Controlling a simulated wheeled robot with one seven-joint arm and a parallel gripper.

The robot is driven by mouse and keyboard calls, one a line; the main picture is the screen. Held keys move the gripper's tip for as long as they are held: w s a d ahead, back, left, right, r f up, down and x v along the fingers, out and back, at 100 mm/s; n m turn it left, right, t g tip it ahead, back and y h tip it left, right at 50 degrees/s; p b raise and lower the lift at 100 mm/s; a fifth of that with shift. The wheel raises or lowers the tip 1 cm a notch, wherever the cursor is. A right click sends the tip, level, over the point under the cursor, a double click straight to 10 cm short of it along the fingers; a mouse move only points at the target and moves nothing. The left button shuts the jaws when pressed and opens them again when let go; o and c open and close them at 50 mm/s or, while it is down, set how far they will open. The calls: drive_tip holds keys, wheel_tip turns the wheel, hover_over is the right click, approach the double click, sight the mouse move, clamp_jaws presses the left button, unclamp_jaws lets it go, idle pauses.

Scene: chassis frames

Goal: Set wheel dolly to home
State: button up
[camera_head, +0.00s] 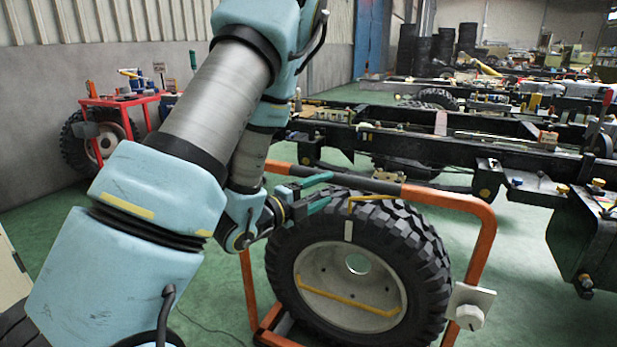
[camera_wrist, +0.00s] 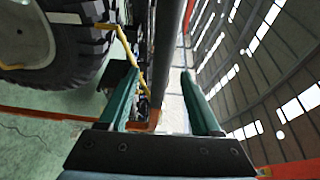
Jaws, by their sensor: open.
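The wheel dolly is an orange tubular frame (camera_head: 484,245) standing on the floor in front of me. Its top bar has a dark grip section (camera_head: 365,184). A large black tyre (camera_head: 425,262) with a pale rim stands upright in it, with a yellow rod across its face. My gripper (camera_head: 325,190) is at the left part of the top bar, its green fingers open. In the wrist view, the open fingers (camera_wrist: 160,90) point along a dark bar (camera_wrist: 171,50) that shows between them. I cannot tell whether the bar lies between the fingers or beyond them.
A black truck chassis (camera_head: 440,150) fills the area behind the dolly. Another chassis part (camera_head: 580,240) stands close on the right. A red cart (camera_head: 140,105) with a wheel (camera_head: 100,145) is by the left wall. Green floor (camera_head: 520,300) is clear at right front.

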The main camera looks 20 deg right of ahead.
sight(351, 177)
drive_tip(key=shift+w+d+r, duration=0.1)
drive_tip(key=shift+w+d, duration=0.05)
drive_tip(key=shift+w, duration=0.05)
drive_tip(key=p+x, duration=0.2)
drive_tip(key=x, duration=0.8)
drive_tip(key=shift+r, duration=0.1)
clamp_jaws()
idle(1.1)
